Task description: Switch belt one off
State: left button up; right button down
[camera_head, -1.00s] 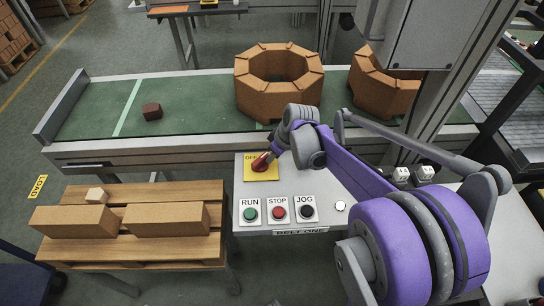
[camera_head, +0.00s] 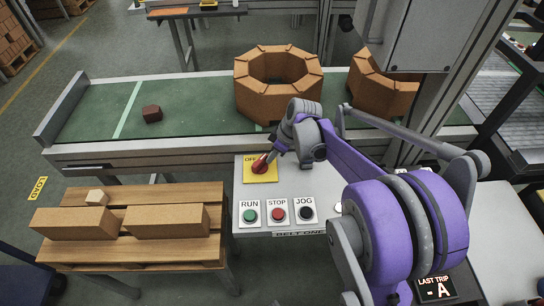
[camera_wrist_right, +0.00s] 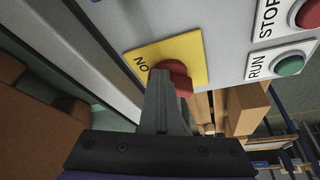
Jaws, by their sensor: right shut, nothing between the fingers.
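The belt one panel (camera_head: 322,188) stands in front of the green conveyor and carries a yellow plate (camera_head: 250,178) with a red rotary knob (camera_head: 260,166). "OFF" is legible on the plate in the head view and "ON" in the wrist view. My right gripper (camera_head: 272,154) is shut and empty, with its tip against or right beside the knob. The wrist view shows the narrow closed fingers (camera_wrist_right: 161,88) overlapping the red knob (camera_wrist_right: 179,77); I cannot tell whether they press on it. My left gripper is out of view.
Green RUN (camera_head: 250,215), red STOP (camera_head: 279,213) and black JOG (camera_head: 306,212) buttons sit just below the knob. Brick rings (camera_head: 279,100) and a small dark block (camera_head: 152,114) lie on the belt. A pallet table (camera_head: 185,248) with bricks stands at the left.

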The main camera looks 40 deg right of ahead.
jog(key=shift+w+d+n+g+y, duration=0.1)
jog(key=shift+w+n+g+y, duration=0.2)
jog(key=shift+n, duration=0.6)
jog(key=shift+w+d+n+g+y, duration=0.1)
jog(key=shift+w+n+g+y, duration=0.15)
jog(key=shift+n, duration=0.65)
jog(key=shift+w+n+g+y+p, duration=0.15)
jog(key=shift+w+n+g+p, duration=0.15)
jog(key=shift+n, duration=0.55)
jog(key=shift+w+n+g+y+p, duration=0.1)
jog(key=shift+w+n+g+p, duration=0.15)
jog(key=shift+n, duration=0.6)
jog(key=shift+w, duration=0.1)
jog(key=shift+w+a+n+g+p, duration=0.1)
jog(key=shift+w+n+g, duration=0.15)
jog(key=shift+n, duration=0.55)
jog(key=shift+w+a+n+g+p, duration=0.1)
jog(key=shift+w+n+g, duration=0.15)
jog(key=shift+n, duration=0.55)
jog(key=shift+w+a+n+g+p, duration=0.1)
jog(key=shift+w+n+g, duration=0.15)
jog(key=shift+n, duration=0.55)
jog(key=shift+w+a, duration=0.2)
jog(key=shift+w, duration=0.1)
jog(key=v, duration=1.1)
jog(key=shift+p, duration=0.4)
jog(key=shift+w+d+f, duration=0.1)
